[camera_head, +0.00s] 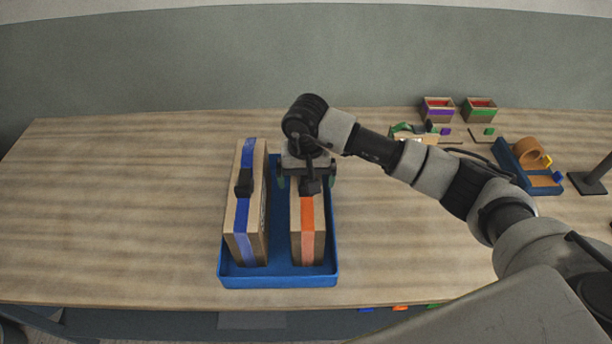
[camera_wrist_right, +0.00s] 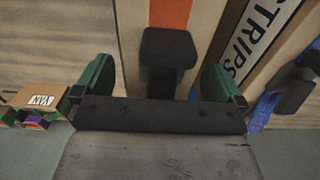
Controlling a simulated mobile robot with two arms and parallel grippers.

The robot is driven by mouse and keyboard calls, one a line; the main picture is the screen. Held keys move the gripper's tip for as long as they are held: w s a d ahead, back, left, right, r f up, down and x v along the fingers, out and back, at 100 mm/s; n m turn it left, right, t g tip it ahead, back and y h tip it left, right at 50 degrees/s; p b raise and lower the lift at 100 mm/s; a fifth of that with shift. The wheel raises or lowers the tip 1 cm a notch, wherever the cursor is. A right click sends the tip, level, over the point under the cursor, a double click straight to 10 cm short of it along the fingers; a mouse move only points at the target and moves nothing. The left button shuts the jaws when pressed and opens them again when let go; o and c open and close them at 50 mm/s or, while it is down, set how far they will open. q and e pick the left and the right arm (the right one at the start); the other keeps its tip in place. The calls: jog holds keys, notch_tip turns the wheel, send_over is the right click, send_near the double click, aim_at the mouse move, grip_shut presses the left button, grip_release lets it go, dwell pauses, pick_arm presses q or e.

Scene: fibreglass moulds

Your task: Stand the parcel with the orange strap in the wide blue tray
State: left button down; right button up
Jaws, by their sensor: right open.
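The parcel with the orange strap (camera_head: 308,228) stands upright in the right part of the wide blue tray (camera_head: 280,281). Its orange strap also shows in the right wrist view (camera_wrist_right: 170,13). My right gripper (camera_head: 306,182) is at the far part of this parcel's top. Its two green fingers (camera_wrist_right: 157,80) are open, one on each side of the parcel's black handle (camera_wrist_right: 168,55), with gaps visible. My arm hides the parcel's far end. My left gripper is not in view.
A parcel with a blue strap (camera_head: 241,215) and black handle stands in the tray's left part, a gap between the two. At the back right are small boxes (camera_head: 437,110), a blue tray with a tape roll (camera_head: 512,165) and a dark stand (camera_head: 590,181). The table's left side is clear.

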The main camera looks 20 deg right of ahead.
jog(key=shift+r, duration=0.4)
notch_tip(320, 180, up, 11)
jog(key=b, duration=0.4)
jog(key=shift+f, duration=0.15)
jog(key=shift+r, duration=0.4)
